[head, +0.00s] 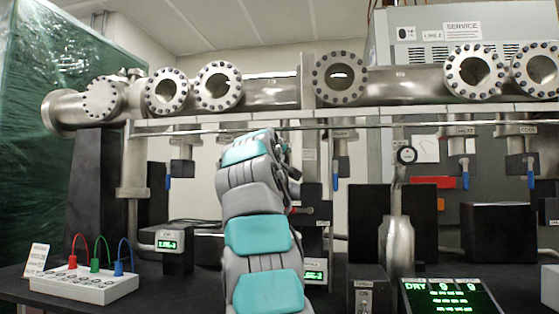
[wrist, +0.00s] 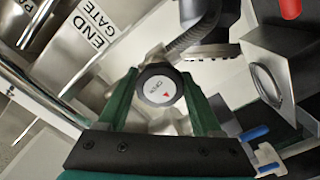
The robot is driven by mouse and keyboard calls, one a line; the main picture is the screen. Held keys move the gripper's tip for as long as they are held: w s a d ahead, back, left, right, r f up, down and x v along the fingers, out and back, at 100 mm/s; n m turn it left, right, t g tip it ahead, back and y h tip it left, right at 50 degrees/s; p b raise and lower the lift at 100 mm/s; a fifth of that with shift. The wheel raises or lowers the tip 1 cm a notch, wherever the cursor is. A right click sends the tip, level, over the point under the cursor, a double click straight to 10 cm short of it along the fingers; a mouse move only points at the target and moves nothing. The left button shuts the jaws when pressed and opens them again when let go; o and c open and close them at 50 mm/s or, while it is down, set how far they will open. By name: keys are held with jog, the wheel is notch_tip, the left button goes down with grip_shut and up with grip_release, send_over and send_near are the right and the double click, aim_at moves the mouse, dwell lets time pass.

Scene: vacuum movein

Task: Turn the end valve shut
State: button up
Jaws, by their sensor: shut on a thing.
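The end valve's round knob (wrist: 160,87) shows in the wrist view, with a black rim and a white face bearing the word OPEN and a red arrow. My gripper (wrist: 159,80) has its two green fingers on either side of the knob, shut on it. A white label reading END GATE (wrist: 98,32) is at the upper left of the wrist view. In the head view my own arm hides the gripper and the valve.
A long steel pipe (head: 272,92) with several round ports crosses the head view. Blue-handled valves (head: 337,172) hang below. A white box with coloured leads (head: 85,284) and a green-lit display (head: 448,296) stand in front.

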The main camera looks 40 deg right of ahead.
jog(key=shift+w+f+m, duration=0.1)
jog(key=shift+f+m, duration=0.05)
jog(key=shift+m, duration=1.45)
dwell(1.6)
jog(key=shift+m, duration=0.5)
jog(key=m+p, duration=0.1)
jog(key=m, duration=0.4)
jog(key=shift+a+m+p, duration=0.15)
jog(key=shift+m+p, duration=0.15)
jog(key=m, duration=1)
jog(key=shift+m, duration=0.4)
jog(key=shift+r, duration=0.2)
jog(key=o, duration=1.4)
jog(key=shift+c, duration=0.2)
